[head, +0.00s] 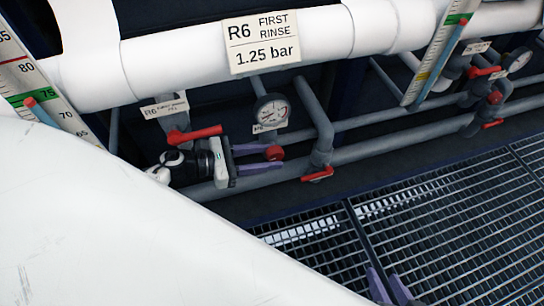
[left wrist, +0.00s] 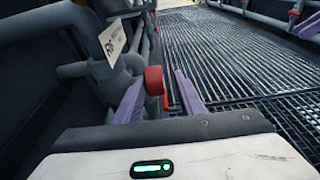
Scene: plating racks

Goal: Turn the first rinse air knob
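The red round knob (head: 274,153) sits on the grey pipework below the white sign (head: 262,43) reading R6 FIRST RINSE 1.25 bar. My left gripper (head: 276,155) is open, its two purple fingers pointing at the knob. In the left wrist view the knob (left wrist: 154,80) lies between the fingers (left wrist: 166,84), nearer the left finger, with a gap to the right finger. Whether the left finger touches it I cannot tell. A round pressure gauge (head: 272,110) stands above the knob; its reading is too small to tell. My right gripper (head: 390,288) is open and empty over the grating.
A red lever (head: 195,134) is at the left and a red handle (head: 318,173) at the right of the knob. White pipes (head: 200,60) run above. A white slanted surface (head: 120,220) covers the lower left. The floor grating (head: 440,220) is clear.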

